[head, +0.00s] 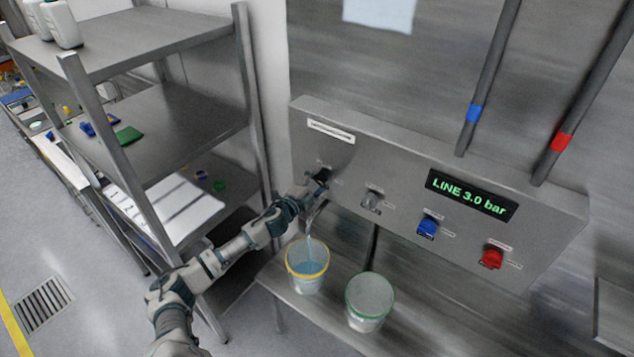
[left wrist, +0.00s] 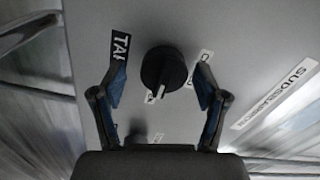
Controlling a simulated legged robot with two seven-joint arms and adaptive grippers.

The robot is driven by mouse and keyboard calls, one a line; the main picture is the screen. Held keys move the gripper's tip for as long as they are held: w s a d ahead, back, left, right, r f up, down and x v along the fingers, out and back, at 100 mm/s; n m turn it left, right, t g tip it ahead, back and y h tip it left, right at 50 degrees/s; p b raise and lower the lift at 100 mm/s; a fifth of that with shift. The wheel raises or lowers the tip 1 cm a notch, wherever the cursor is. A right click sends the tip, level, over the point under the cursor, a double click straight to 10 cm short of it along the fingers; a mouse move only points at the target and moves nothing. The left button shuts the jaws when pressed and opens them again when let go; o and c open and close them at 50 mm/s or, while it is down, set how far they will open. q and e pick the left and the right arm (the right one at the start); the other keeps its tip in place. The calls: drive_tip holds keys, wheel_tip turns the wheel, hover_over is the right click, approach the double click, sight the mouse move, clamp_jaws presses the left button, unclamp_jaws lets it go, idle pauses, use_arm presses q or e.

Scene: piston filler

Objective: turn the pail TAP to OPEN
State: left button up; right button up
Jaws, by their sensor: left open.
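The tap knob (left wrist: 163,70) is round and black, on the grey panel. Its white pointer mark points down in the left wrist view, a little to the left. A label reading "TA" (left wrist: 121,47) is left of it; a partly hidden label (left wrist: 206,57) is on its right. My left gripper (left wrist: 160,80) is open, its fingers on either side of the knob with visible gaps. In the head view my left gripper (head: 314,187) covers most of the knob at the panel's left end. A thin stream falls below it into a yellow-rimmed pail (head: 307,284) holding bluish liquid. My right gripper is not seen.
The panel (head: 400,180) also carries a grey knob (head: 371,200), a blue knob (head: 428,226), a red knob (head: 492,257) and a display (head: 470,195) reading "LINE 3.0 bar". A green-rimmed pail (head: 369,302) stands right of the yellow one. A metal rack (head: 170,110) is at left.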

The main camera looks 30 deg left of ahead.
use_arm(q)
drive_tip(key=s+a, duration=0.1)
drive_tip(key=s, duration=1.1)
idle(0.4)
